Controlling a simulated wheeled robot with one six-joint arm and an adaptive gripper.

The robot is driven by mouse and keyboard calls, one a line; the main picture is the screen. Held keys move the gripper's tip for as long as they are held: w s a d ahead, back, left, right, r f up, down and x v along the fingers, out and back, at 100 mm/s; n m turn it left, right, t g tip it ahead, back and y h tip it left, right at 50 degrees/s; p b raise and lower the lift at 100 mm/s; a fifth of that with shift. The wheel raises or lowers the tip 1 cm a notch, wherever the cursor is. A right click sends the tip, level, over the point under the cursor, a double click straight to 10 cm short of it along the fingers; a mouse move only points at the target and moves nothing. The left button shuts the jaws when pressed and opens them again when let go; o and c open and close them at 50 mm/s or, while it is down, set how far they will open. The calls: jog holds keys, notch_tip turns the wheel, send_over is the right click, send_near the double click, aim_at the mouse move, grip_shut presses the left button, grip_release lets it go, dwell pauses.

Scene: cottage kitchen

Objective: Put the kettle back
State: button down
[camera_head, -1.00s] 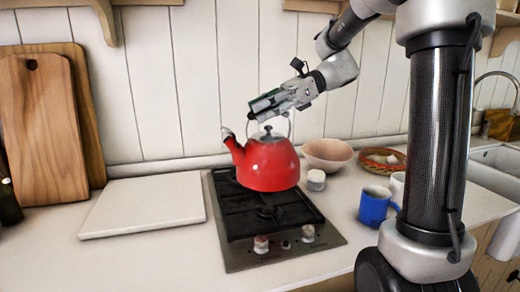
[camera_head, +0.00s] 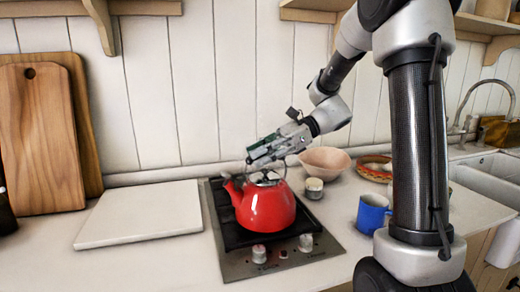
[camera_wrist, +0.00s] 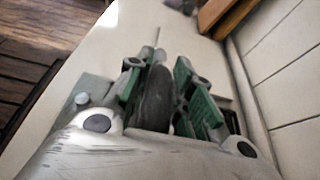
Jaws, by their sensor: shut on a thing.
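The red kettle (camera_head: 266,207) is upright at the black and steel gas hob (camera_head: 237,262), over its grate; I cannot tell for sure whether its base touches the grate. Its spout points to the left. My gripper (camera_head: 265,168) is at the top of the kettle, shut on its handle. In the wrist view, a dark rounded part (camera_wrist: 155,97) lies between the green-sided fingers of my gripper (camera_wrist: 170,85). The kettle's red body is hidden in the wrist view.
A white board (camera_head: 140,213) lies left of the hob. A pink bowl (camera_head: 325,161), a small pale jar (camera_head: 314,188), a patterned dish (camera_head: 375,168) and a blue mug (camera_head: 373,212) stand to its right. Wooden boards (camera_head: 40,140) lean on the wall at left.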

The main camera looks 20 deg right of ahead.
jog(key=c, duration=1.7)
grip_release()
jog(key=shift+f, duration=0.2)
jog(key=o, duration=0.4)
jog(key=shift+o, duration=0.2)
